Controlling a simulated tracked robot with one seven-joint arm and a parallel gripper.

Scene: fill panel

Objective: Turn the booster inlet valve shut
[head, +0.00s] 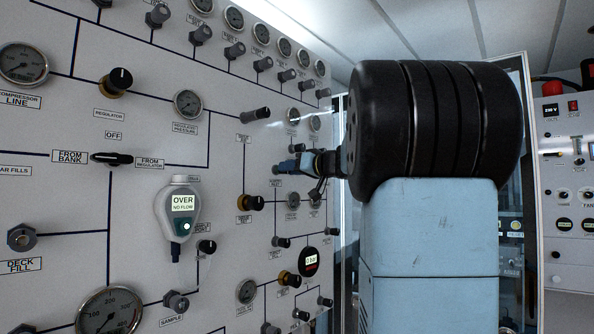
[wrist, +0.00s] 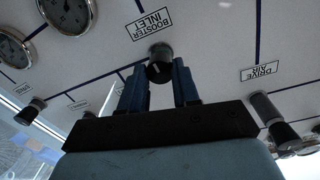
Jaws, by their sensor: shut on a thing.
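The booster inlet valve is a dark round knob (wrist: 160,64) with a pale mark, below the upside-down "BOOSTER INLET" label (wrist: 153,22) in the wrist view. My gripper (wrist: 160,82) has its two blue fingers on either side of the knob, shut on it. In the head view my gripper (head: 290,165) reaches the panel from the right, at the end of my arm. The knob itself is mostly hidden there by the fingers.
The grey panel (head: 140,135) carries several gauges, knobs and fittings. In the wrist view a "DRIVE AIR" label (wrist: 260,71) and a dark knob (wrist: 268,107) are to the right, and gauges (wrist: 66,12) at the upper left. A handheld meter (head: 180,210) hangs on the panel.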

